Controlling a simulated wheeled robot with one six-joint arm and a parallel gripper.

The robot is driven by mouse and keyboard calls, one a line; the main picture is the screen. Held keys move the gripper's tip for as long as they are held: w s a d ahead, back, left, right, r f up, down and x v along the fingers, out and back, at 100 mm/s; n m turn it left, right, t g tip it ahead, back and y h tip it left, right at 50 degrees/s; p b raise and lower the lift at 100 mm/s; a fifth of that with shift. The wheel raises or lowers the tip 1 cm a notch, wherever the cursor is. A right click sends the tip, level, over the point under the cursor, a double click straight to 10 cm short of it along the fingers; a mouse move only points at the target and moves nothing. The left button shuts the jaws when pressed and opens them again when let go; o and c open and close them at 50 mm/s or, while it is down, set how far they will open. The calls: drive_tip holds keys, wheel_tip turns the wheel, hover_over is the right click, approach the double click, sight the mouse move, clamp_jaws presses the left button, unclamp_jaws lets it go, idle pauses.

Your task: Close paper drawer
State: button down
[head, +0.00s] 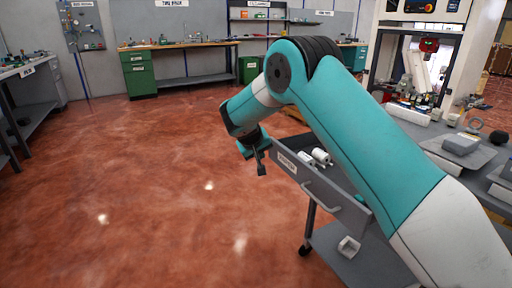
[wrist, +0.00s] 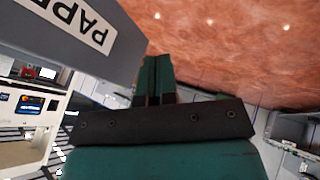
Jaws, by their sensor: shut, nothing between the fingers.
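The grey paper drawer (head: 345,206) stands pulled out from the cart, with white rolls (head: 320,156) inside. Its front carries a white label (head: 287,163) and a bar handle (head: 321,196). In the wrist view the drawer front (wrist: 125,35) fills the upper left, with the label (wrist: 75,20) partly cut off. My gripper (head: 262,171) is shut and empty, just outside the drawer front near its left end. In the wrist view its dark green fingers (wrist: 154,78) lie together beside the panel's edge; I cannot tell whether they touch it. My arm hides much of the drawer's rear.
The cart's lower shelf (head: 335,262) holds a small light grey item (head: 348,246). Open red floor (head: 150,190) lies left of the drawer. A green-drawered workbench (head: 138,75) stands at the back. A cluttered table (head: 440,130) is at the right.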

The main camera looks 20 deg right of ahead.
sight(273, 157)
drive_tip(key=shift+w+d+f, duration=0.1)
drive_tip(key=shift+d+f, duration=0.05)
drive_tip(key=shift+d, duration=0.6)
drive_tip(key=shift+w+d+f, duration=0.1)
drive_tip(key=shift+d+f, duration=0.05)
drive_tip(key=shift+d, duration=0.6)
drive_tip(key=shift+w+d+f, duration=0.1)
drive_tip(key=shift+d+f, duration=0.05)
drive_tip(key=shift+d, duration=0.6)
